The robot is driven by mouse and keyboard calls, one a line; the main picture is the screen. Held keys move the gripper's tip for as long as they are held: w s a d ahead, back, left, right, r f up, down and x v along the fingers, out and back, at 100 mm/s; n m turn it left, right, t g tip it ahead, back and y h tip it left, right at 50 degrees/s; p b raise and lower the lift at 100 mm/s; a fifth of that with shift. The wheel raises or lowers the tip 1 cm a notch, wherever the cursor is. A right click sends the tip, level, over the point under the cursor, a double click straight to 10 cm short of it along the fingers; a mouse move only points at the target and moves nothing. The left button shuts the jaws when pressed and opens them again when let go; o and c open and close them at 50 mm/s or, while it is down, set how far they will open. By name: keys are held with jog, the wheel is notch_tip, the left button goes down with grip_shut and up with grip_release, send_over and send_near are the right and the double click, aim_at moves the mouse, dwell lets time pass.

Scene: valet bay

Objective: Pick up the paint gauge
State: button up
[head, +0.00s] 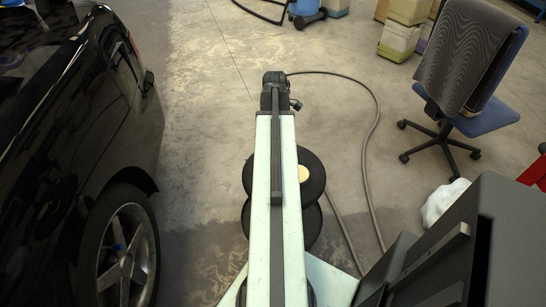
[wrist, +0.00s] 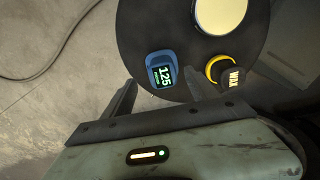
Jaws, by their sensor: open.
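The paint gauge (wrist: 161,73) is a small blue device with a lit screen reading 125. In the wrist view it lies on a round dark tabletop (wrist: 150,28), near its edge. My gripper (wrist: 160,86) is open, with one finger to the left of the gauge and one to its right, the tips near its lower end. Nothing is held between the fingers. In the head view my arm covers part of the round black top (head: 314,184), and I cannot make out the gauge there.
A wax container with a yellow ring (wrist: 222,72) stands just right of the right finger. A cream disc (wrist: 220,14) lies farther back on the top. A black car (head: 75,130) is at the left, an office chair (head: 460,85) at the right. A hose (head: 376,110) crosses the floor.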

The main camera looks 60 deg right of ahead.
jog(key=f+b, duration=0.1)
jog(key=f, duration=0.1)
jog(key=f+b, duration=0.4)
jog(key=shift+a+f, duration=0.15)
jog(key=shift+a, duration=0.15)
jog(key=shift+r, duration=0.2)
grip_shut()
notch_tip(320, 180, up, 10)
jog(key=p, duration=1)
jog(key=shift+r, duration=0.15)
